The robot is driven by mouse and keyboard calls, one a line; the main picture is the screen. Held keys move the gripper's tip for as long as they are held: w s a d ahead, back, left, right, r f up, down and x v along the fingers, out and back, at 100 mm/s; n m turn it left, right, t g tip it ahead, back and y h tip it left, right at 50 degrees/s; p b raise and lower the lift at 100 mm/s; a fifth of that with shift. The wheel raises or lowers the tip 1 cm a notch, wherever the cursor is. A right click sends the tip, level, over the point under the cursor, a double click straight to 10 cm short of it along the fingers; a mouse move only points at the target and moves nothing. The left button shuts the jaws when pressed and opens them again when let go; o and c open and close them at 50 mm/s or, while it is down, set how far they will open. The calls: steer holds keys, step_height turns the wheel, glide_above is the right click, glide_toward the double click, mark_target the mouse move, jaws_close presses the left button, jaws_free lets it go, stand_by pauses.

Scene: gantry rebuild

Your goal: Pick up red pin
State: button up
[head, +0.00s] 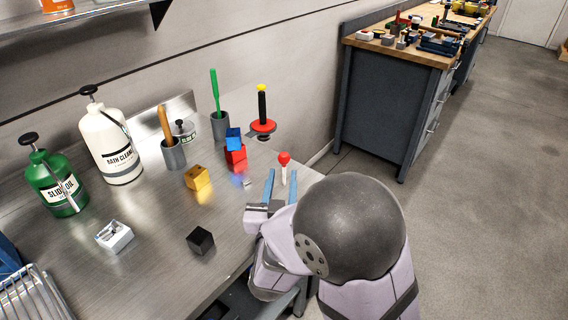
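The red pin (284,158) has a round red head on a pale shaft and looks upright near the right end of the steel counter. My gripper (282,173) has two blue fingers, spread apart. In the picture the pin's shaft shows between the fingertips, with clear gaps on both sides. I cannot tell whether the pin is truly between them or just beyond. The lower end of the pin is hard to make out.
A blue cube (234,139) sits on a red cube (236,155) left of the pin. A black post (262,103) with a red ring stands behind. A yellow block (198,178) and black cube (201,240) lie further left. Bare counter (160,245) lies between blocks.

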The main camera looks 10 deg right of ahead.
mark_target(284, 168)
steer(key=shift+w+d+f+p, duration=0.1)
steer(key=shift+w+d+p, duration=0.1)
steer(key=shift+w, duration=0.65)
steer(key=shift+w+d+p, duration=0.15)
steer(key=shift+w, duration=0.7)
steer(key=shift+w+d+f+p, duration=0.1)
steer(key=shift+w+d+p, duration=0.1)
steer(key=shift+w, duration=0.65)
steer(key=shift+c, duration=0.7)
steer(key=shift+r, duration=0.1)
jaws_close()
